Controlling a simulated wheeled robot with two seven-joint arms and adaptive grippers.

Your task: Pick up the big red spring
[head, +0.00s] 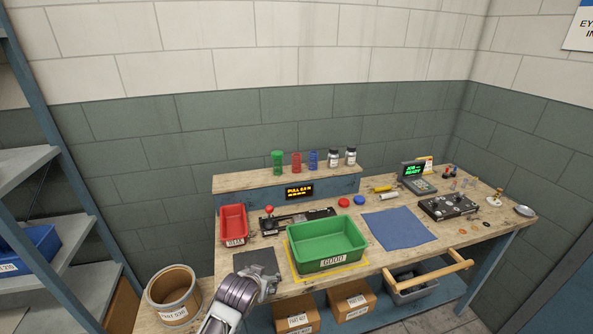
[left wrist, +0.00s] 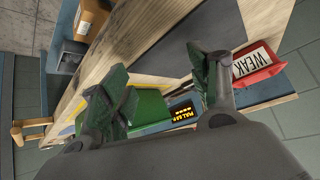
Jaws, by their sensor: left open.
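A red spring (head: 296,161) stands upright on the raised back shelf, between a larger green spring (head: 277,163) and a blue spring (head: 313,159). No other red spring is clear to me. My left gripper (head: 268,287) is low at the front left of the bench, by the dark mat, well apart from the springs. It is open and empty in the left wrist view (left wrist: 160,85), with its fingers spread apart. The springs do not show in the left wrist view. My right gripper is not in view.
A green GOOD bin (head: 327,262) sits mid-bench, with a red bin (head: 233,237) to its left. A dark mat (head: 258,262) lies at the front left. A tester (head: 288,222) stands below the shelf. A blue cloth (head: 400,228) lies right of the green bin.

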